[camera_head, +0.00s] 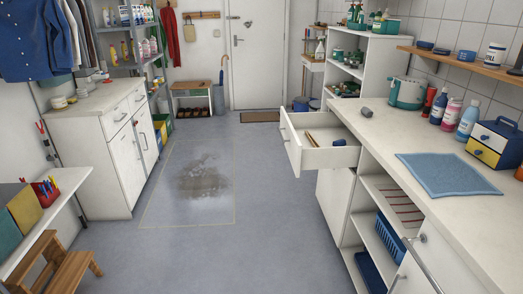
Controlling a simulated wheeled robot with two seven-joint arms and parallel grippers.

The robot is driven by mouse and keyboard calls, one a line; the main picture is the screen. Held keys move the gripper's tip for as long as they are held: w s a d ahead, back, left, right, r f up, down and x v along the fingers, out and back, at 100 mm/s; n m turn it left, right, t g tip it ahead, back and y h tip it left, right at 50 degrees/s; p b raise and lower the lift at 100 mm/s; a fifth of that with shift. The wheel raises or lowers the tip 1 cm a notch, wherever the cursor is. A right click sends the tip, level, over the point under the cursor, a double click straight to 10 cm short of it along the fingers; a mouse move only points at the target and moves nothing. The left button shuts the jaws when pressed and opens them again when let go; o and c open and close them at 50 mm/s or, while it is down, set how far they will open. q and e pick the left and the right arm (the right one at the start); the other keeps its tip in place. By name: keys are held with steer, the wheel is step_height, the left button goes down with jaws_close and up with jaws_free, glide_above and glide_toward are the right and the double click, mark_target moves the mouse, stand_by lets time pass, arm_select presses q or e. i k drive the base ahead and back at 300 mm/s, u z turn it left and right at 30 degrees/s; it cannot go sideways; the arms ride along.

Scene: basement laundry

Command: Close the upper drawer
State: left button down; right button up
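The upper drawer (333,158) of the white counter on the right is pulled out well into the room, its front panel (290,146) facing left towards the aisle. A handle shows on the outer face of that panel. Inside the drawer lie a brown wooden-looking item (312,140) and a small dark blue item (339,142). A closed white cabinet door (334,198) is below the drawer. Neither of my grippers shows in the head view.
The counter top (385,136) carries a pot (406,92), bottles and a blue towel (447,174). Open shelves below hold a blue basket (390,238). The floor (265,220) left of the drawer is clear, with a dark wet-looking patch (205,178). A wooden step stool (58,265) stands front left.

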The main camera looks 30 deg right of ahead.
mark_target(326, 129)
steer(key=u, duration=0.05)
steer(key=i, duration=1.55)
steer(key=z, duration=1.4)
steer(key=i, duration=0.9)
steer(key=z, duration=0.95)
steer(key=i, duration=0.5)
steer(key=z, duration=0.05)
